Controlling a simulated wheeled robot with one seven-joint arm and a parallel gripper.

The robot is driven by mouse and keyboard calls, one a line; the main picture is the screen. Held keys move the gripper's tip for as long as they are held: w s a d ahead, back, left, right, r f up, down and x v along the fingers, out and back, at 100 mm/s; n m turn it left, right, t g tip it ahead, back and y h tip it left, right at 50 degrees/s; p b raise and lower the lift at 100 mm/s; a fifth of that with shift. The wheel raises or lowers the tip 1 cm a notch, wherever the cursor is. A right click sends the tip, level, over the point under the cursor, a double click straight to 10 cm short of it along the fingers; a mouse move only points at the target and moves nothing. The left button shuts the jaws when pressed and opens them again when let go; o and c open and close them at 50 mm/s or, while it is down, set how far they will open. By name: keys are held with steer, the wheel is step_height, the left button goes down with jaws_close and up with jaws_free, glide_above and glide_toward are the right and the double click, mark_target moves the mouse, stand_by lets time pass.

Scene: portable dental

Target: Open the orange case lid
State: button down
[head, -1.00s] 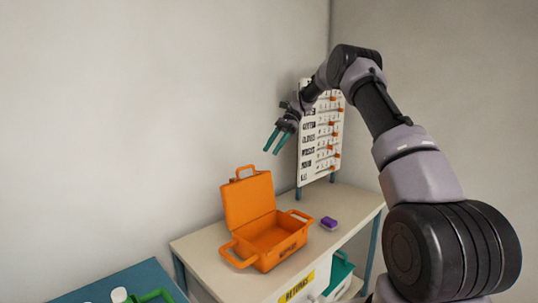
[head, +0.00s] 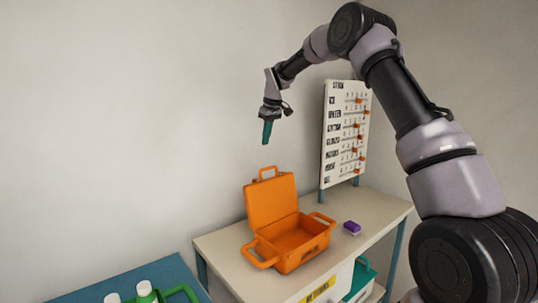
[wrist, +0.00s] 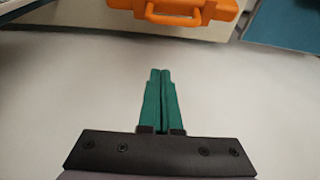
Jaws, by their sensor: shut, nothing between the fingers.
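The orange case (head: 292,245) stands on the beige table. Its lid (head: 271,201) is up, standing nearly upright at the back, and the inside of the case looks empty. A handle sticks up from the lid's top edge, and loop handles show at the sides. My gripper (head: 267,132) hangs in the air above the lid, fingers pointing down, apart from it. In the wrist view the green fingers (wrist: 160,75) are together and empty, and part of the orange case (wrist: 185,10) shows at the top edge.
A small purple-topped item (head: 351,227) lies right of the case. A white board (head: 345,135) with orange markers stands at the table's back right. A blue table (head: 135,283) at lower left holds white bottles (head: 146,290) and a green-handled item. A wall is behind.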

steer(key=x, duration=1)
steer(key=shift+s+d+r, duration=0.15)
steer(key=shift+s+d, duration=0.45)
steer(key=shift+s, duration=0.25)
steer(key=shift+s+d+r, duration=0.15)
steer(key=shift+s+d, duration=0.45)
steer(key=shift+s, duration=0.25)
